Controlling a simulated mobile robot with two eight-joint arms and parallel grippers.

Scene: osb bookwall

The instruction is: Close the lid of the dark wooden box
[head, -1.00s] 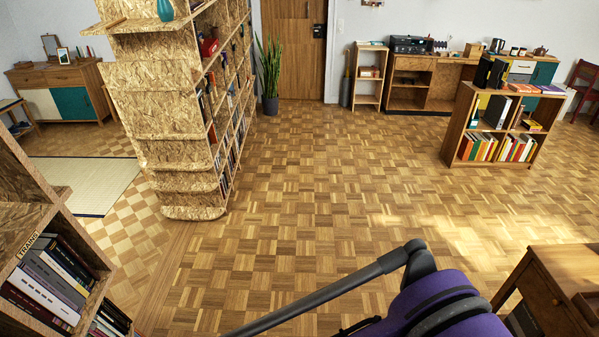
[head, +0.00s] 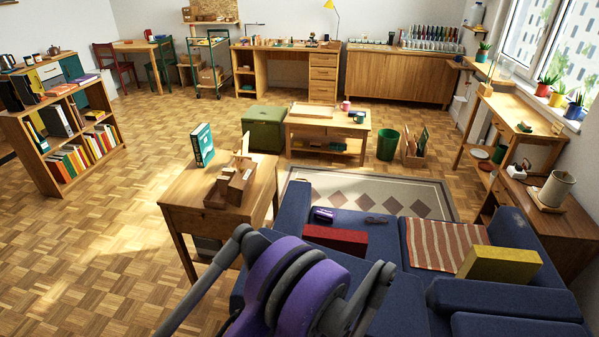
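A small brown wooden box-like object (head: 238,187) stands on the wooden side table (head: 183,190), just beyond my arm in the head view. It looks made of several brown parts, with a paler piece upright at its back. It is too small to tell which part is a lid or how far it stands open. A purple and grey part of my own arm fills the bottom middle of the view, apart from the table. Neither gripper's fingers show.
A teal book (head: 202,146) stands upright on the same table's back edge. A blue sofa (head: 375,265) is to the right. A green chest (head: 264,131) and a low coffee table (head: 328,130) stand behind. Open parquet floor (head: 100,230) lies to the left.

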